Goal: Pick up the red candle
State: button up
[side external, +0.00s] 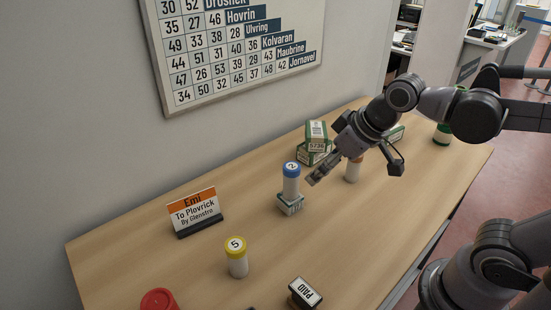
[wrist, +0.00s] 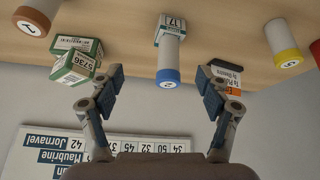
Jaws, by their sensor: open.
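A red round-topped thing (side external: 160,300), likely the red candle, stands at the counter's near left and is cut off by the bottom edge of the side view. In the wrist view only a red sliver (wrist: 316,50) shows at the right edge. My gripper (side external: 314,180) is open and empty above the counter, well away from the red thing. In the wrist view its fingers (wrist: 161,82) are spread, with a blue-topped white cylinder (wrist: 170,55) marked 2 seen between them and beyond them. I cannot see any contact with it.
The blue-topped cylinder stands on a small box (side external: 290,204). A yellow-topped cylinder (side external: 237,262), a stamp marked PAID (side external: 304,291) and a name sign (side external: 197,211) stand nearer the red thing. Green-and-white boxes (side external: 316,135) are stacked behind. The counter's front middle (side external: 345,230) is clear.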

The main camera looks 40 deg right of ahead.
jog(key=w+a+r+n+g, duration=0.2)
jog(key=w+a+r+n, duration=0.15)
jog(key=a, duration=0.55)
jog(key=n+g, duration=0.4)
jog(key=n, duration=0.5)
send_over(157, 302)
jog(key=f, duration=0.3)
jog(key=shift+w+a+f+h, duration=0.15)
jog(key=shift+w+a+h, duration=0.2)
jog(key=shift+a+h, duration=0.05)
jog(key=shift+s+a+f+n, duration=0.1)
jog(key=shift+a+f+n, duration=0.05)
jog(key=shift+f+n, duration=0.1)
notch_tip(157, 302, down, 5)
jog(key=shift+r, duration=0.1)
jog(key=shift+s+d+f, duration=0.1)
jog(key=shift+d+f, duration=0.05)
jog(key=shift+f, duration=0.8)
jog(key=shift+s+d+f, duration=0.1)
jog(key=shift+d+f, duration=0.1)
jog(key=shift+f, duration=0.75)
jog(key=shift+s+d+f, duration=0.1)
jog(key=shift+d+f, duration=0.05)
jog(key=shift+f, duration=0.8)
jog(key=c, duration=1.4)
